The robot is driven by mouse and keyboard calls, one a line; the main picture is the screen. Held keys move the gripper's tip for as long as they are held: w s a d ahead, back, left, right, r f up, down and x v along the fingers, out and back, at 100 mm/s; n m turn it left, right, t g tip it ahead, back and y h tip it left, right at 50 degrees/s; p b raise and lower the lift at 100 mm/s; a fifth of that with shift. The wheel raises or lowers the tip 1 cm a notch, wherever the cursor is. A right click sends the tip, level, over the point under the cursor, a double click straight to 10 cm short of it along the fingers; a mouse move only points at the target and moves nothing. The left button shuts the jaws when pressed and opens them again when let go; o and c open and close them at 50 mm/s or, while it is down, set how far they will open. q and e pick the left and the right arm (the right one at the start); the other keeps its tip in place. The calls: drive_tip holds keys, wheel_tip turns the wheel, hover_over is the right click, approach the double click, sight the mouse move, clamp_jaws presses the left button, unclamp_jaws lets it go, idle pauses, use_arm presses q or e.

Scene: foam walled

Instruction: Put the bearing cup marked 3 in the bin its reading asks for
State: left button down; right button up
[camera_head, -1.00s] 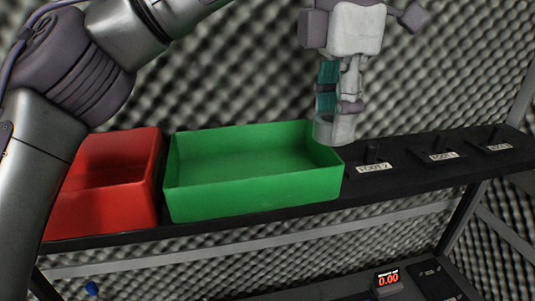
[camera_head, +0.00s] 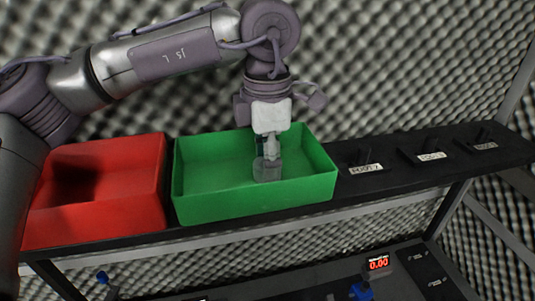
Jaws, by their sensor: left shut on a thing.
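My left gripper (camera_head: 268,150) points down over the green bin (camera_head: 255,204), with its fingers lowered between the bin's walls. It is shut on a grey metal bearing cup (camera_head: 267,170), which shows at the fingertips against the inside of the green bin. I cannot tell whether the cup touches the bin's floor, and no number on it is readable. The red bin (camera_head: 98,219) stands directly left of the green one, with its inside in dark shadow. My right gripper is not in view.
Black stands with dark posts and white labels, such as the left one (camera_head: 364,169), line the shelf right of the green bin. Below is a red digital display (camera_head: 378,263) reading 0.00, with a blue object (camera_head: 361,290) beside it. Grey foam covers the wall.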

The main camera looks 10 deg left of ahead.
use_arm(q)
drive_tip(key=shift+d+f, duration=0.1)
drive_tip(key=c, duration=0.7)
unclamp_jaws()
drive_tip(key=shift+s, duration=0.1)
drive_tip(key=shift+o, duration=0.5)
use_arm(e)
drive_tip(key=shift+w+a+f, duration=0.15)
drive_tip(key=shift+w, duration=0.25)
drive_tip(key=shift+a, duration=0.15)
